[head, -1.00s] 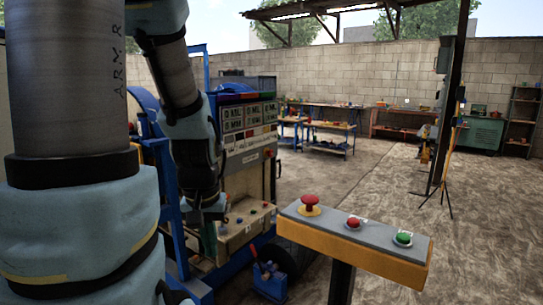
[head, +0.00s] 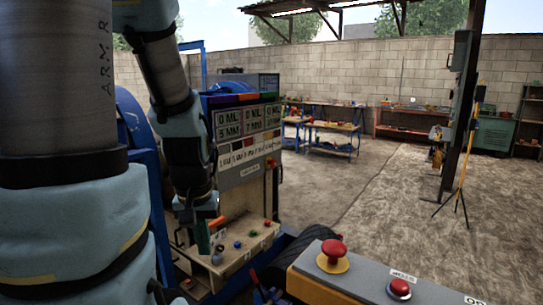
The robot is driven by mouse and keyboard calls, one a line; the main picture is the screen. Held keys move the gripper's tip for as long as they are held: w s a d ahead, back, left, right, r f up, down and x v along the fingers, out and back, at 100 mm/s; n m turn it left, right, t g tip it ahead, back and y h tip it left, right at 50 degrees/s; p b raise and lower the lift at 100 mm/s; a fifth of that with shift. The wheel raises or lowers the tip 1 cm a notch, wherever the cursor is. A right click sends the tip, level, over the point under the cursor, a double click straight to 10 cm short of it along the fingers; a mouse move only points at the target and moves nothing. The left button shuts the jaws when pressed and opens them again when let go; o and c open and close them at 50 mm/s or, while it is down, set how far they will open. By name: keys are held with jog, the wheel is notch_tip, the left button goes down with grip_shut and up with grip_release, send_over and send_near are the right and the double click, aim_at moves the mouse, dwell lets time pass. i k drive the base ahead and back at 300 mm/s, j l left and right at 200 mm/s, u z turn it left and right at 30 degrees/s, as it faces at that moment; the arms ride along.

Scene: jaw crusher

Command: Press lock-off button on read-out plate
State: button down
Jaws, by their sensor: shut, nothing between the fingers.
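The read-out plate (head: 246,126) stands left of centre on the blue machine, with white displays above a row of coloured tiles and small labels. A small red button (head: 271,162) shows at its lower right edge; its label is too small to read, so I cannot tell if it is the lock-off button. My gripper (head: 202,236) is shut and empty, pointing down in front of the machine, left of the plate and lower than it. It appears apart from the red button. Its fingertips are small and hard to make out against the panel.
A beige panel with several coloured knobs (head: 239,262) lies below the plate. A grey and yellow console (head: 360,285) with a red mushroom button (head: 334,251) and another red button (head: 399,288) stands at front right. A dark post (head: 462,110) and tripod (head: 463,170) stand farther right. Open floor lies between.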

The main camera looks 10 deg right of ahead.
aim_at(273, 163)
jog(key=i, duration=0.65)
jog(key=i+l+u, duration=0.1)
jog(key=i, duration=0.55)
